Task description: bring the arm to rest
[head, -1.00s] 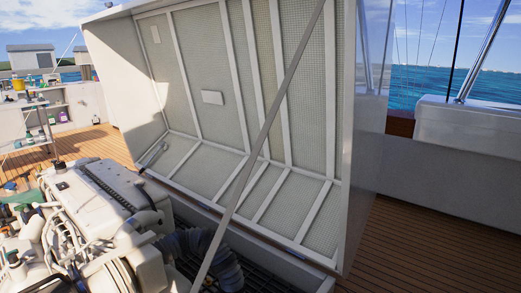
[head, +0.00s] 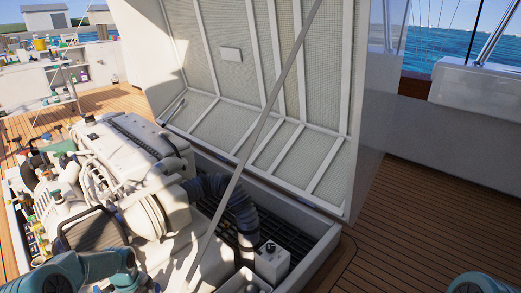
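A teal link of my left arm (head: 85,272) shows at the bottom left, in front of the engine. A teal part of my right arm (head: 485,284) just shows at the bottom right corner, over the deck. Neither gripper's fingers can be seen, so whether they hold anything is hidden. The white engine (head: 125,150) sits in the open bay at the left. The hatch lid (head: 232,80) stands raised behind the bay, with a long grey strut (head: 262,118) crossing in front of it.
A black corrugated hose (head: 235,207) and a small light-grey box (head: 271,262) are in the bay. Wooden deck (head: 430,200) is clear to the right of the bay. Shelves with several bottles (head: 65,75) stand at the back left.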

